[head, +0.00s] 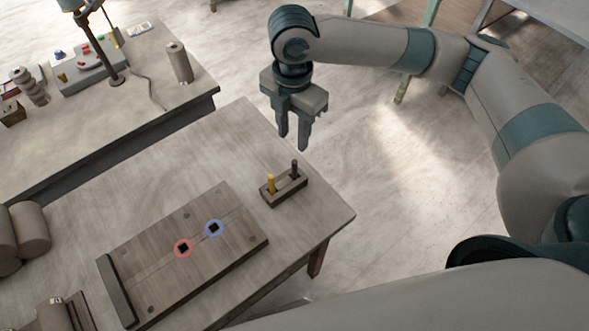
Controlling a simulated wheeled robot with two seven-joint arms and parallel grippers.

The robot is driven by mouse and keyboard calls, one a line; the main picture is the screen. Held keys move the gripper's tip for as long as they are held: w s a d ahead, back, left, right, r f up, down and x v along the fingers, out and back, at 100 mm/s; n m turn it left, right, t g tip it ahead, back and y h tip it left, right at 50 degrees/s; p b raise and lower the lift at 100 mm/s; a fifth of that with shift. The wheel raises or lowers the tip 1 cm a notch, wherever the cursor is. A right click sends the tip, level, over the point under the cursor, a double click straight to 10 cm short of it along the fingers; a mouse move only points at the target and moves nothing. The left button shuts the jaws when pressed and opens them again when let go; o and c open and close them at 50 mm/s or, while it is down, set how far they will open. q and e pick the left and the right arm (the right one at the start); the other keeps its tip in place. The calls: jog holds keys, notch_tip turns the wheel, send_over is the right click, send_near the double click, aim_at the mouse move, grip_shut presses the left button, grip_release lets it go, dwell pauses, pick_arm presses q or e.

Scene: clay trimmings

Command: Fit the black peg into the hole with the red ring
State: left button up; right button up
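The black peg (294,168) stands upright in a small wooden holder (286,190), beside a yellow peg (271,183). The hole with the red ring (183,248) is in a wooden board (150,262) on the table. A hole with a blue ring (214,228) is just to its right on the same board. My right gripper (293,142) points down above and beyond the holder, near the black peg but apart from it. Its two fingers are apart with nothing between them. My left gripper is not in view.
The wooden table (237,130) has free room behind the board. Brown rolls (24,235) lie at the left edge. A second bench (140,105) behind holds a lamp, a grey cylinder (178,62) and small items. Open floor lies right of the table.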

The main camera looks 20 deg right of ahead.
aim_at(294, 162)
notch_tip(294, 162, down, 9)
jog(key=shift+f+p, duration=0.1)
jog(key=shift+p, duration=0.9)
jog(key=shift+d+f+p, duration=0.1)
jog(key=shift+f+p, duration=0.4)
notch_tip(294, 162, down, 3)
jog(key=shift+w+d+f+p, duration=0.1)
jog(key=shift+d+p, duration=0.05)
jog(key=shift+p, duration=0.5)
jog(key=shift+f, duration=0.45)
grip_shut()
